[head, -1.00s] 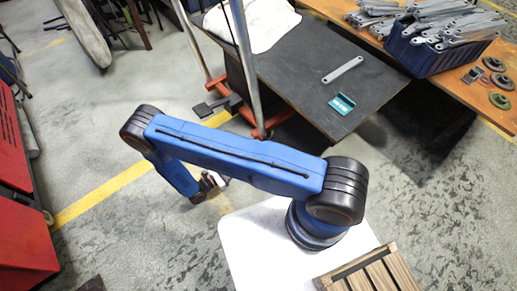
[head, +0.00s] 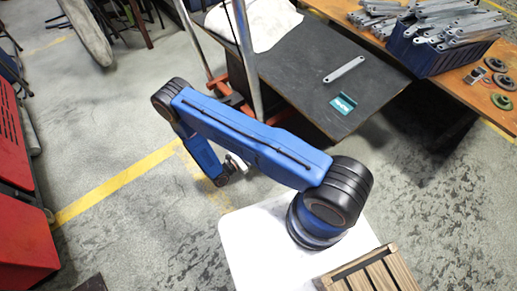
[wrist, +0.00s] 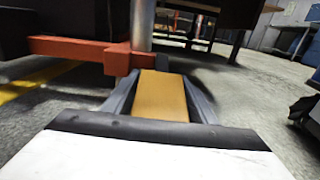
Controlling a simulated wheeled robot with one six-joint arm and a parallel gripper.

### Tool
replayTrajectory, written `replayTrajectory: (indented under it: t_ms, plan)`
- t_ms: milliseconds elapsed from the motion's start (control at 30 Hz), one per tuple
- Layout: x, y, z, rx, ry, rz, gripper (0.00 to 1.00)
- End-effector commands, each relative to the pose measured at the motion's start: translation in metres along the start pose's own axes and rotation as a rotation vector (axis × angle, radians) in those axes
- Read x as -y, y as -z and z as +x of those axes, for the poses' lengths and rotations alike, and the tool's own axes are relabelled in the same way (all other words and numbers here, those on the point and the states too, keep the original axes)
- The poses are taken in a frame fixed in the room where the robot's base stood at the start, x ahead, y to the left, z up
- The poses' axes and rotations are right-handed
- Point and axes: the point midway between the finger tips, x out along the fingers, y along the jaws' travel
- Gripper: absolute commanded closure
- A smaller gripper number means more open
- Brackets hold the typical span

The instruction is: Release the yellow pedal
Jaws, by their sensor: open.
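The yellow pedal (wrist: 161,95) shows in the wrist view as a flat, dull yellow plate in front of the orange-red base (wrist: 85,47) of a metal stand. My gripper (wrist: 160,92) is open, with one grey finger at each side of the pedal. I cannot tell whether either finger touches it. The near end of the pedal is hidden behind the gripper's black-edged white body. In the head view my gripper (head: 238,163) shows only in part beside my blue forearm, low near the floor. The pedal is hidden there behind my arm.
A grey post (wrist: 142,22) rises from the stand's base. A dark table (head: 300,75) carries a grey bracket (head: 344,69) and a teal block (head: 343,104). A blue bin (head: 440,50) of brackets stands on a wooden bench.

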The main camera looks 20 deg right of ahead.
Motion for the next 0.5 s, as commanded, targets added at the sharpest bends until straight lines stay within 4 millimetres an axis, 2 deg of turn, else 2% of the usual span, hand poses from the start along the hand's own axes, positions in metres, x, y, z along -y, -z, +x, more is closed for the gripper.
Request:
replayTrajectory:
  t_ms: [233, 267, 433, 467, 500]
  plan:
    - [0.0000, 0.0000, 0.0006, 0.000, -0.001, 0.000, 0.48]
    - [0.0000, 0.0000, 0.0005, 0.000, -0.001, 0.000, 0.51]
    - [0.0000, 0.0000, 0.0005, 0.000, -0.001, 0.000, 0.91]
    - [0.0000, 0.0000, 0.0004, 0.000, -0.001, 0.000, 0.97]
    - [0.0000, 0.0000, 0.0004, -0.001, 0.000, 0.000, 0.97]
